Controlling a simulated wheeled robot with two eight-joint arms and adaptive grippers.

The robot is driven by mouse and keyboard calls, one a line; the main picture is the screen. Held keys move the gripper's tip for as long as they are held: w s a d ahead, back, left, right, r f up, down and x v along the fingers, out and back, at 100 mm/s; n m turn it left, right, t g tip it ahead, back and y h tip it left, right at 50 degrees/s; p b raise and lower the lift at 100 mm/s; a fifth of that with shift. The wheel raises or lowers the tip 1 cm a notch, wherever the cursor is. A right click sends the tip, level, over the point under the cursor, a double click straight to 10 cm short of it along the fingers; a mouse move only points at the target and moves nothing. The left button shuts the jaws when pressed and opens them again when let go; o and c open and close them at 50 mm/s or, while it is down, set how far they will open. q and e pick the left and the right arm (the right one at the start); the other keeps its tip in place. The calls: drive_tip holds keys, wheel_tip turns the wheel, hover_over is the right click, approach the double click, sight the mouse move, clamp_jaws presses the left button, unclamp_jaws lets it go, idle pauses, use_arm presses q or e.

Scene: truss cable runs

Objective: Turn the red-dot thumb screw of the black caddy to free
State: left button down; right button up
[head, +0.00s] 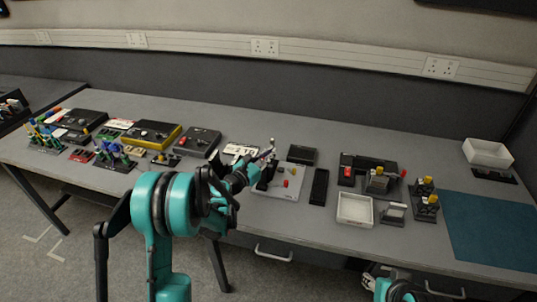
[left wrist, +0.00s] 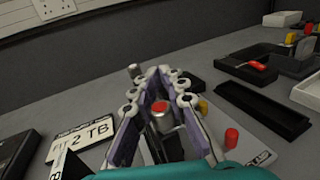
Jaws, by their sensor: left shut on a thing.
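The red-dot thumb screw (left wrist: 162,112), a silver cylinder with a red top, sits between the fingers of my left gripper (left wrist: 160,78) in the left wrist view. The fingers are shut on it from both sides. Black material below the screw (left wrist: 167,148) looks like the black caddy, mostly hidden by the fingers. In the head view my left gripper (head: 266,156) is over the left edge of a pale plate (head: 272,191), where the screw is too small to make out. My right gripper (head: 400,293) shows only partly at the bottom edge; its fingers are unclear.
A red knob (left wrist: 232,137) and a yellow knob (left wrist: 203,106) stand close right of the left gripper. A white "2 TB" card (left wrist: 82,142) lies to its left. A long black tray (head: 319,187) and white bin (head: 355,209) are further right. A teal mat (head: 490,230) is clear.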

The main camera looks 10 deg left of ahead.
use_arm(q)
drive_tip(key=shift+d, duration=0.1)
idle(0.3)
drive_tip(key=c, duration=1.6)
unclamp_jaws()
drive_tip(key=shift+o, duration=0.2)
drive_tip(key=v, duration=1.2)
